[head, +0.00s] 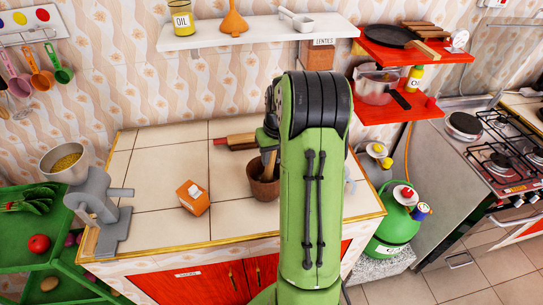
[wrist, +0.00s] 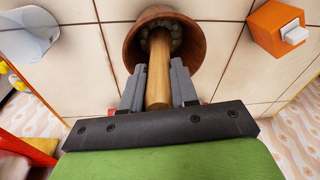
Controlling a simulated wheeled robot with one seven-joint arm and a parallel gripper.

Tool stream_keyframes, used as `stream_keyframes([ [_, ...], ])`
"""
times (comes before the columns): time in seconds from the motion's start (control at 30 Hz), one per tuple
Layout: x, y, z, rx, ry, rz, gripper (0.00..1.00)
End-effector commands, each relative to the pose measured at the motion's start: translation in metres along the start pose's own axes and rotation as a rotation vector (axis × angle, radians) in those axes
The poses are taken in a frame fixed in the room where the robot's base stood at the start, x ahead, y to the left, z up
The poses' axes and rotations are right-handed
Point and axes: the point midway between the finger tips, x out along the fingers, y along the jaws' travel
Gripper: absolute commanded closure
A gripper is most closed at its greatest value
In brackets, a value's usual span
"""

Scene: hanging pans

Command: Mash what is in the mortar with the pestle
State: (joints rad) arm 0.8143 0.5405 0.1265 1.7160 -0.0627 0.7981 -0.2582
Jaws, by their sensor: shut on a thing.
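The brown mortar (head: 262,190) stands on the tiled counter, partly hidden behind my green arm. It also shows at the top of the wrist view (wrist: 199,45). The wooden pestle (wrist: 159,62) points down into the mortar's bowl, and its lower end is inside. Greyish bits (wrist: 174,40) show around it in the bowl; I cannot tell what they are. My gripper (wrist: 158,85) is shut on the pestle's handle, a finger on each side. In the head view the pestle (head: 269,164) looks nearly upright, and my arm hides much of the gripper.
An orange box (head: 193,197) stands left of the mortar. A grey grinder (head: 97,205) with a metal bowl (head: 64,163) is at the counter's left end. A white shelf (head: 205,38) hangs above. The counter's left middle is clear.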

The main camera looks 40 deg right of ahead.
Motion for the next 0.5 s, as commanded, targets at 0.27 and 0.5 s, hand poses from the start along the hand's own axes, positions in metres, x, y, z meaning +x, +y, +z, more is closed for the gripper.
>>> stream_keyframes([
  [0.27,-0.002,-0.001,0.001,0.000,-0.004,-0.002,1.00],
  [0.5,-0.024,-0.002,-0.003,0.000,-0.002,0.000,1.00],
])
